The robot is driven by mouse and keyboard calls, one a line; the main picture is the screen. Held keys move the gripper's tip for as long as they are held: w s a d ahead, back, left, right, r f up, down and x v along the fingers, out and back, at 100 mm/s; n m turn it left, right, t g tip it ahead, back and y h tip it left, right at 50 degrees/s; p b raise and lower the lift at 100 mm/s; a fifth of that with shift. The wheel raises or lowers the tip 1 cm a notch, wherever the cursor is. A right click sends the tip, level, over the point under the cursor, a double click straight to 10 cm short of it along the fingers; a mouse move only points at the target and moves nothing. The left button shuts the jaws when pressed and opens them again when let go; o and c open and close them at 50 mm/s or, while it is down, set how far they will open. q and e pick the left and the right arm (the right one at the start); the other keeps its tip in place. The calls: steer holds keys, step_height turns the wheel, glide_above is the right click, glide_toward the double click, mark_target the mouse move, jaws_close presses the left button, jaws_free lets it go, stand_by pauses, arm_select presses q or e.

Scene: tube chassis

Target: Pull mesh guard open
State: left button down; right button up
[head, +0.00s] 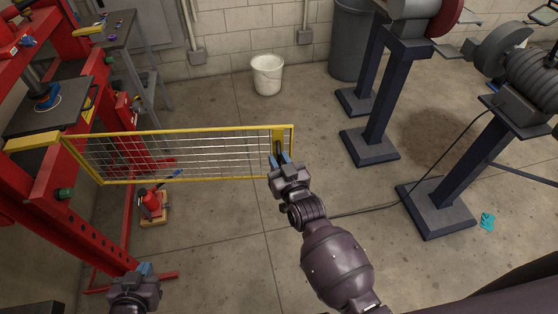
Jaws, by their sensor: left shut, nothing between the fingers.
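The mesh guard (180,181) is a yellow frame with wire mesh. It stands out to the right from the red press (70,222), with its left end at the press. A yellow plate with a dark handle (279,146) is at its right end. My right gripper (280,160) is at this handle, with its blue fingertips on either side of it. Whether the fingers grip the handle or only surround it cannot be told. My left gripper (145,268) is low at the left, shut and empty, apart from the guard and beside the press's lower red beam.
A white bucket (267,75) and a grey bin (350,40) are by the wall. Grinder pedestals (437,205) stand at the right, with a cable on the floor. The floor between is mostly clear.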

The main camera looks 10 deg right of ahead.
steer(key=shift+o, duration=1.1)
steer(key=shift+s, duration=0.1)
steer(key=v, duration=1)
steer(key=shift+s, duration=0.25)
steer(key=shift+f, duration=0.1)
steer(key=s+d+f+m+g+h, duration=0.1)
steer(key=s+d+f+g+h, duration=0.1)
steer(key=s+d, duration=0.4)
steer(key=s+d+f+m+g+h, duration=0.1)
steer(key=s+d+f, duration=0.4)
steer(key=d, duration=0.7)
steer(key=s+g+h, duration=0.1)
steer(key=g, duration=0.1)
steer(key=shift+d+f+g+h, duration=0.15)
steer(key=shift+d+g+h, duration=0.15)
steer(key=shift+h, duration=0.1)
